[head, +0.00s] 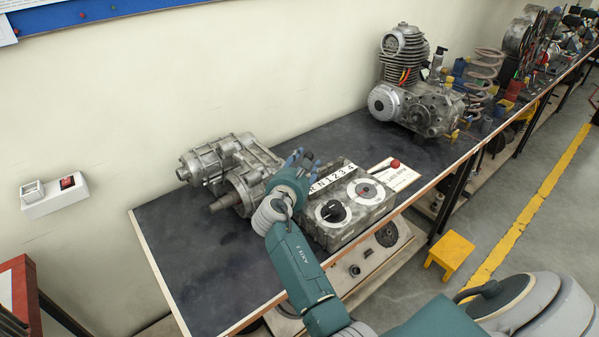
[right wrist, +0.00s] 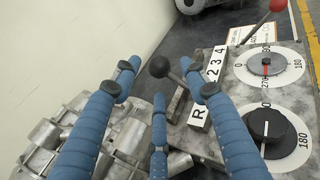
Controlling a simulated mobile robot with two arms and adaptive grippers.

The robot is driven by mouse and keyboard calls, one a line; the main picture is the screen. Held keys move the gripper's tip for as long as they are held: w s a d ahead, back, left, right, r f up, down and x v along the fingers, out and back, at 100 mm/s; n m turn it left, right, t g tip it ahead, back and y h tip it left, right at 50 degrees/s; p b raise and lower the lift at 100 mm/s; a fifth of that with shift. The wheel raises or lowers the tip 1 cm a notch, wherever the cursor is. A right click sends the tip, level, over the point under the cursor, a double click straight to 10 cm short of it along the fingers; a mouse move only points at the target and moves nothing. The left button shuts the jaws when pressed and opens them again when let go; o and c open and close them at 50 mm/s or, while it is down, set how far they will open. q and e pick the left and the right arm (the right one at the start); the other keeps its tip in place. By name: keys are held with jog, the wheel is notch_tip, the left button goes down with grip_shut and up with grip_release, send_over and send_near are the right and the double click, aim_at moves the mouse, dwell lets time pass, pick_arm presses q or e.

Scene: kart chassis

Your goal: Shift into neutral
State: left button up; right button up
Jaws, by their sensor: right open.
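A gearbox (head: 347,222) with two round dials lies on the dark bench. Its label strip (head: 329,180) reads R N 1 2 3 4; in the right wrist view the R (right wrist: 199,115) and 2 3 4 (right wrist: 215,65) show, the N and 1 hidden by a finger. A gear lever with a black ball knob (right wrist: 158,67) leans up beside the strip; its exact slot is hidden. My right gripper (head: 299,160) is open above the lever side of the gearbox. In the wrist view its blue fingers (right wrist: 156,84) are spread around the knob, contact unclear. My left gripper is out of view.
A metal gear assembly (head: 233,170) lies left of the gearbox. A lever with a red knob (head: 395,163) stands at the gearbox's far right end. An engine (head: 410,90) stands farther back. A yellow stool (head: 451,255) stands on the floor.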

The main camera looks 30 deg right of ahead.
jog(key=v, duration=0.7)
dwell(0.3)
